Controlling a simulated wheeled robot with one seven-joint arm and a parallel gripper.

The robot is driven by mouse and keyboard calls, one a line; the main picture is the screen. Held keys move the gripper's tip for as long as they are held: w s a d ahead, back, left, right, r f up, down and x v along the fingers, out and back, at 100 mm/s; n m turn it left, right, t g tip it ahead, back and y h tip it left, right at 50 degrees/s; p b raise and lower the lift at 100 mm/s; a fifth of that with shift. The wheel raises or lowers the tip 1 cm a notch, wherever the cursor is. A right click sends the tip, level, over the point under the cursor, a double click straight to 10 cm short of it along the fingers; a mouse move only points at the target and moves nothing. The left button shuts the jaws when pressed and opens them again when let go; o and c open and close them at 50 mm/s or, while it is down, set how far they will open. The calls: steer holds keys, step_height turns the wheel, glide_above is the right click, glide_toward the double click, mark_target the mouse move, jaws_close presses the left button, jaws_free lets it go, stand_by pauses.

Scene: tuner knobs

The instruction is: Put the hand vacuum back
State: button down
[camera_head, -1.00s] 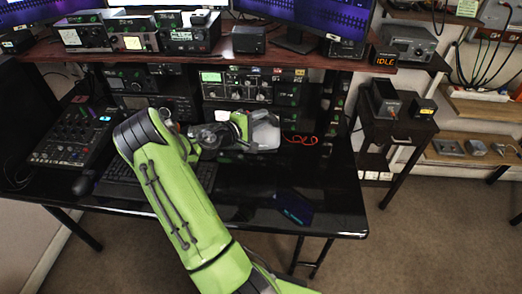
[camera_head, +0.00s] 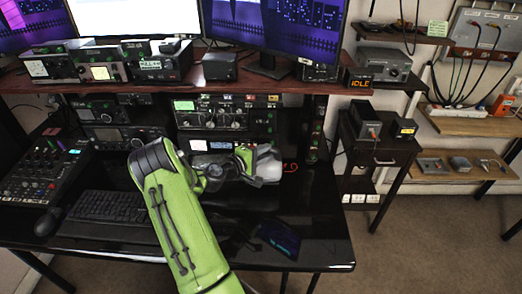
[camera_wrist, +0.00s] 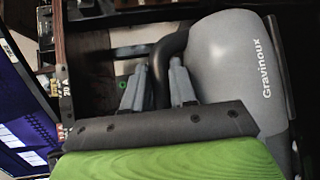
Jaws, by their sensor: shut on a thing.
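The hand vacuum (camera_head: 268,165) is a grey, rounded body with a dark handle. It is at the back of the black desk, in front of the radio units. In the wrist view its grey shell (camera_wrist: 225,65) fills the right side, with "Gravinoux" lettering. My gripper (camera_wrist: 158,75) is shut on the black curved handle (camera_wrist: 170,48), with a grey finger on each side. In the head view my green arm and gripper (camera_head: 243,162) partly cover the vacuum. I cannot tell whether the vacuum touches the desk. No dock or holder can be identified with certainty.
A dark shelf (camera_head: 100,82) with instruments and monitors hangs over the back of the desk. A keyboard (camera_head: 113,206) and mixer (camera_head: 45,170) lie at the left. A small side table (camera_head: 385,155) stands at the right. The desk's front right (camera_head: 318,225) is clear, beside a dark flat panel (camera_head: 279,238).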

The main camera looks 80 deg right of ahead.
steer(key=shift+f+b, duration=0.3)
steer(key=shift+f, duration=1.2)
steer(key=c, duration=0.9)
jaws_free()
steer(key=shift+a+f, duration=0.1)
steer(key=shift+f, duration=0.1)
steer(key=shift+r, duration=0.25)
steer(key=p+v, duration=0.1)
steer(key=v, duration=1.1)
steer(key=shift+f, duration=0.15)
